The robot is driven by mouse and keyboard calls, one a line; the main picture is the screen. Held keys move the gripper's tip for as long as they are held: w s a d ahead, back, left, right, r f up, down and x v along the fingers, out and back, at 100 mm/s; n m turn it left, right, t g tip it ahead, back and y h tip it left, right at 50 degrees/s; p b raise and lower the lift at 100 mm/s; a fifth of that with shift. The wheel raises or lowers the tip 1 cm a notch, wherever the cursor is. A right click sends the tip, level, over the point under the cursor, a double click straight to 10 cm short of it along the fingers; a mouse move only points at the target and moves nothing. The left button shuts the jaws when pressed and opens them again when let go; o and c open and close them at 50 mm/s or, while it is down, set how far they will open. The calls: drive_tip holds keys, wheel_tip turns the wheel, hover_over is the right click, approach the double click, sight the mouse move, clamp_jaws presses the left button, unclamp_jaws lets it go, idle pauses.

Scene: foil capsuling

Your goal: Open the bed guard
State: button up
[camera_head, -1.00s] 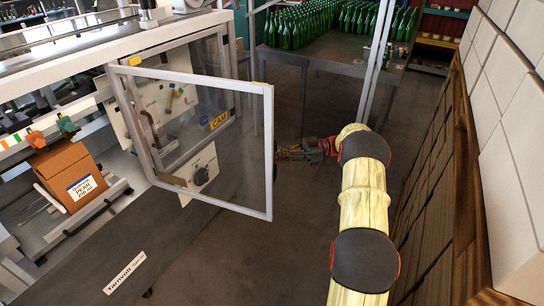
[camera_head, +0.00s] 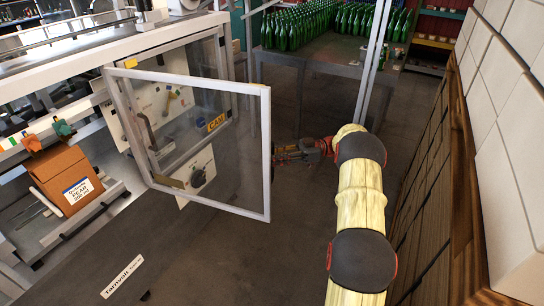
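The bed guard (camera_head: 266,150) is a clear panel in a pale metal frame. It stands swung out from the machine, its hinge side at the left near the machine and its free edge at the right. A dark handle (camera_head: 148,132) shows through or on the panel near its left side. My gripper (camera_head: 276,158) is at the right edge of the frame, about mid-height, with the arm reaching in from the right. Its fingertips are partly hidden by the frame edge, so I cannot tell whether they touch or grip it.
The machine's control panel (camera_head: 198,176) and a yellow CAM label (camera_head: 217,122) show behind the guard. A cardboard box (camera_head: 66,178) sits at the left. Green bottles (camera_head: 300,28) stand on a table at the back. A pale block wall (camera_head: 505,130) is close to my arm's right.

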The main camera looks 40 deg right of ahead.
drive_tip(key=shift+d, duration=0.1)
drive_tip(key=v, duration=0.7)
drive_tip(key=shift+d, duration=0.2)
drive_tip(key=shift+s, duration=0.1)
